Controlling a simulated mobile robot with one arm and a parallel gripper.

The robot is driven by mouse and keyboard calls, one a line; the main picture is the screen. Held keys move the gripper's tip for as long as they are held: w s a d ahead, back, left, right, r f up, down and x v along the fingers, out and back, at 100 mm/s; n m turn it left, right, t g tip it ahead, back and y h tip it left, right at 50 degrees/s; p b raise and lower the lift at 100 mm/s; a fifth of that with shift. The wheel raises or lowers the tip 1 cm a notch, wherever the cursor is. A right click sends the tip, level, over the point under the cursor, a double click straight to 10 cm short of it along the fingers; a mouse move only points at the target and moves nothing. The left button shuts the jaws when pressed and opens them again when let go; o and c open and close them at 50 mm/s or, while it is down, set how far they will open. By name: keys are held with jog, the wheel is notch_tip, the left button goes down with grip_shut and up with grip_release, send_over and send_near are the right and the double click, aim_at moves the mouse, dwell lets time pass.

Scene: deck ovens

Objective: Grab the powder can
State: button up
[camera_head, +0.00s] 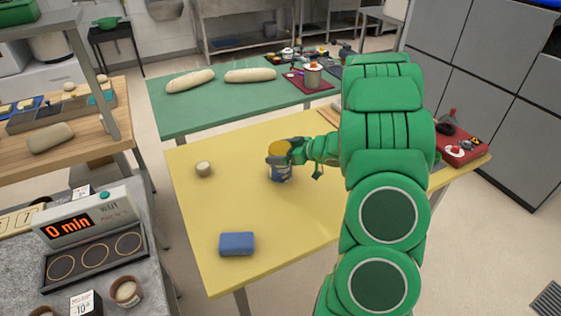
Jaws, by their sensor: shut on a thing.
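The powder can (280,174) is a small blue can with a yellow top and a pale label patch. It is at the middle of the yellow table. My gripper (280,157), at the end of my green arm, is shut around the upper part of the can from the right. Its fingers cover part of the can's top and side. The can looks upright. I cannot tell whether its base touches the table.
A blue block (237,243) lies near the table's front edge, and a small pale cup-like item (203,169) stands to the left. A red tray (460,148) with items is at the right end. The yellow table (215,205) is clear around the can.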

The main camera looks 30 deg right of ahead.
jog(key=shift+r, duration=0.4)
jog(key=r, duration=0.3)
jog(key=shift+s+a, duration=0.1)
jog(key=shift+s, duration=0.15)
jog(key=s+a+r, duration=0.4)
jog(key=s+r, duration=0.5)
jog(key=s, duration=0.3)
jog(key=shift+s+r, duration=0.15)
jog(key=shift+s, duration=0.25)
